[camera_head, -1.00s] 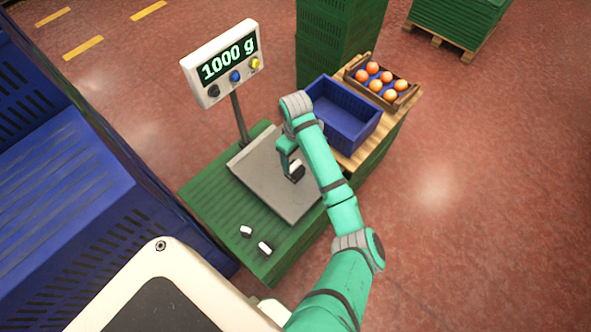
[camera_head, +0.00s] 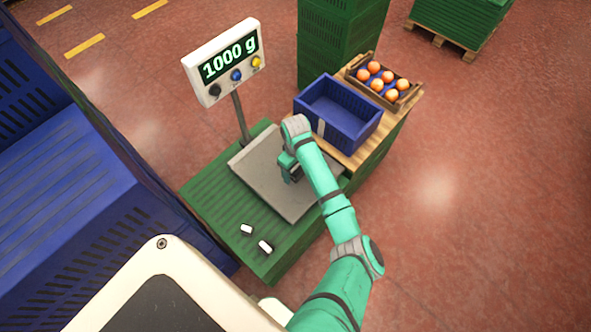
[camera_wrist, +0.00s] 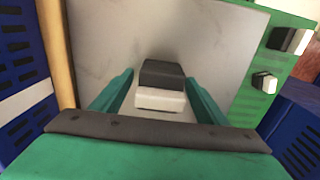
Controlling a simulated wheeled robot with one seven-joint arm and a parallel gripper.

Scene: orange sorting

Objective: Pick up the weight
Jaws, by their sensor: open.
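The weight (camera_wrist: 161,98), a small block with a dark part and a white part, stands on the grey scale plate (camera_wrist: 105,35) in the wrist view. My gripper (camera_wrist: 159,82) is open, with one green finger on each side of the weight and a gap showing on both sides. In the head view my gripper (camera_head: 288,172) is low over the scale plate (camera_head: 257,172) and hides the weight. The scale display (camera_head: 229,66) reads 1000 g.
Two more small weights (camera_head: 246,230) (camera_head: 265,247) lie on the green crate base (camera_head: 205,193) in front of the plate. A blue crate (camera_head: 352,139) and a box of oranges (camera_head: 411,95) stand on the right. Blue crates (camera_head: 75,190) are stacked at left.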

